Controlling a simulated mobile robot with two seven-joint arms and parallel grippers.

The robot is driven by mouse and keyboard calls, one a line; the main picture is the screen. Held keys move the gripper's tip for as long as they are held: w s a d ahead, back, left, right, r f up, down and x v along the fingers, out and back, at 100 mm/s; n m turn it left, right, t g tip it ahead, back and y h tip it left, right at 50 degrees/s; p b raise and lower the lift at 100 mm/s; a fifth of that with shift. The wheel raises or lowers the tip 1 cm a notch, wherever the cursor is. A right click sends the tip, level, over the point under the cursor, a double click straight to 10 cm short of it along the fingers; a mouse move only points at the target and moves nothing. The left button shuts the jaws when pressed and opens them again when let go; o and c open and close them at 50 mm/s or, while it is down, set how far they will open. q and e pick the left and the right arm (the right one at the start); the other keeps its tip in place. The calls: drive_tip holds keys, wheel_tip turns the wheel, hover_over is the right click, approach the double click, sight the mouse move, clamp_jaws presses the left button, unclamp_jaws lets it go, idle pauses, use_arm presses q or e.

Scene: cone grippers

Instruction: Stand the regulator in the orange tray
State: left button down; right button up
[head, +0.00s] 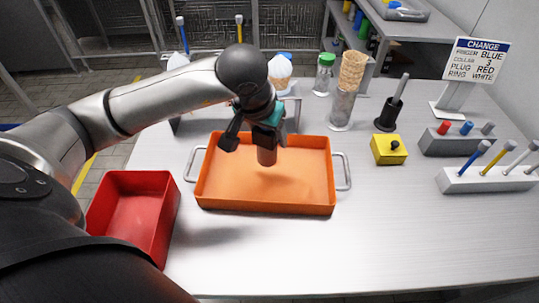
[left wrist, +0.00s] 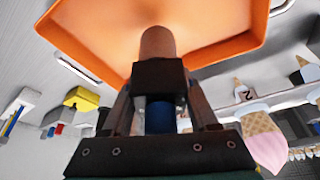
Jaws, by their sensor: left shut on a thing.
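The orange tray (head: 310,198) with two side handles sits on the middle of the table; its floor and rim also show in the left wrist view (left wrist: 90,20). My left gripper (head: 262,128) is over the tray, pointing down, shut on the regulator (head: 267,157). The regulator is a brownish cylinder at its lower end, with a black block and a blue part between the fingers in the left wrist view (left wrist: 157,42). It hangs roughly upright inside the tray's outline, with a shadow close below it. I cannot tell whether it touches the tray floor. My right gripper is not in view.
A red bin (head: 135,210) stands left of the tray. A yellow box with a black knob (head: 388,150) and a black holder (head: 388,118) are to the right, near grey racks (head: 458,143). A stand with ice-cream-like cones (head: 281,75) is behind. The table's front right is clear.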

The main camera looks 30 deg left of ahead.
sight(269, 153)
use_arm(q)
drive_tip(key=shift+f, duration=0.75)
drive_tip(key=shift+w+f, duration=0.1)
drive_tip(key=shift+f, duration=0.25)
drive_tip(key=shift+f+b, duration=0.5)
drive_tip(key=shift+f, duration=1.25)
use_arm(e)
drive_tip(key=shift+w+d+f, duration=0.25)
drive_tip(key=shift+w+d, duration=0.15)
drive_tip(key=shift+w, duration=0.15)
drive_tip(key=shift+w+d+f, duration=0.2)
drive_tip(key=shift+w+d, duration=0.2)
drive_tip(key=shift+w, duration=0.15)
use_arm(q)
drive_tip(key=shift+f, duration=0.15)
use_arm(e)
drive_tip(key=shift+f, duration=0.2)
use_arm(q)
drive_tip(key=shift+c, duration=0.8)
unclamp_jaws()
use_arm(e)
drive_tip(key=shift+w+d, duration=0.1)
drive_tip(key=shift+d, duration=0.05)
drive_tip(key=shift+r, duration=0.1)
